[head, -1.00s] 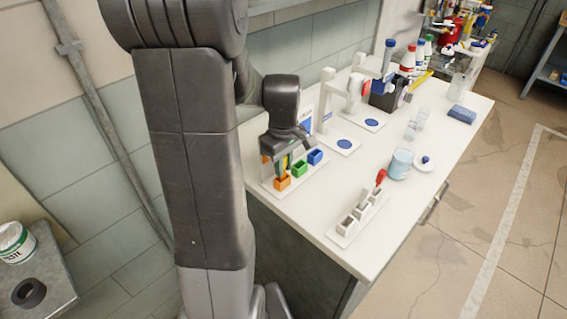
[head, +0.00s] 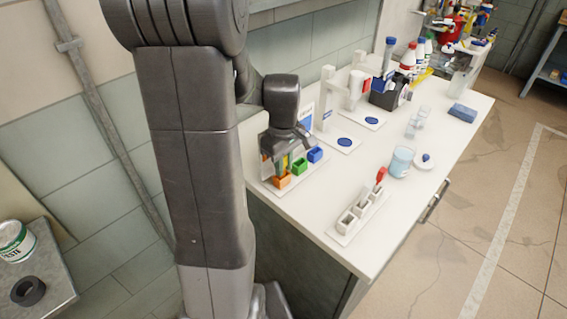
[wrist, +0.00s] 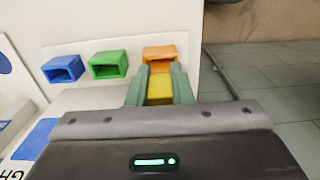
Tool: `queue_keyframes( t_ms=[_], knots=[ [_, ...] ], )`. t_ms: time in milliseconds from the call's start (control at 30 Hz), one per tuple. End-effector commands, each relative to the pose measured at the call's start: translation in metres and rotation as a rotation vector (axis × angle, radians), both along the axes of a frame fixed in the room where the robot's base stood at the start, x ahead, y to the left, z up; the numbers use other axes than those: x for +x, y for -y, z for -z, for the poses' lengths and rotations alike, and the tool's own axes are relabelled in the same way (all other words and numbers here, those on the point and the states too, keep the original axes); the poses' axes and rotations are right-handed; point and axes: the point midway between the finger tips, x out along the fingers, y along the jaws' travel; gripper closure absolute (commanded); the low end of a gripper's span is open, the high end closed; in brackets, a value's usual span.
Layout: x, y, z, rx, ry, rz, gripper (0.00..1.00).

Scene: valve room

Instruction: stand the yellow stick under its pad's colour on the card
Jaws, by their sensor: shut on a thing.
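My gripper (head: 285,160) is shut on the yellow stick (wrist: 160,88), which shows between its grey-green fingers in the wrist view. The orange holder (head: 282,181) is right at the fingertips; it also shows in the wrist view (wrist: 160,52). I cannot tell whether the stick's lower end is inside it. The green holder (head: 299,167) and the blue holder (head: 314,155) stand in a row beside it, and both look empty in the wrist view. The card (head: 306,121) stands behind the row, partly hidden by my arm. The stick's pad is hidden.
A white rack (head: 350,222) with a red-topped stick (head: 380,174) stands near the front edge. A light-blue cup (head: 401,162) is to its right. White stands with blue discs (head: 344,142) and bottles (head: 408,58) are farther back. The front table corner is clear.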

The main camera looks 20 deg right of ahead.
Motion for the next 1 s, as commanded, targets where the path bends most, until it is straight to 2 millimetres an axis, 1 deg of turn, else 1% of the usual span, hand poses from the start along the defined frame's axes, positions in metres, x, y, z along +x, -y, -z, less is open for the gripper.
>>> queue_keyframes(
  t_ms=[200, 233, 333, 367, 633, 733, 867, 1000],
  knots=[
    [-0.001, 0.0, 0.001, 0.001, -0.002, 0.0, 1.0],
    [-0.001, 0.0, 0.001, 0.001, -0.002, 0.0, 0.77],
    [0.0, 0.0, 0.001, 0.001, -0.002, 0.0, 0.57],
    [0.0, 0.0, 0.001, 0.001, -0.002, 0.0, 0.55],
    [0.0, 0.0, 0.0, 0.001, 0.0, 0.0, 0.55],
    [0.0, 0.0, -0.007, -0.001, 0.001, 0.0, 0.55],
    [0.0, 0.0, -0.026, -0.002, 0.004, 0.0, 0.55],
    [0.001, 0.0, -0.059, -0.002, 0.005, 0.0, 0.55]
  ],
)
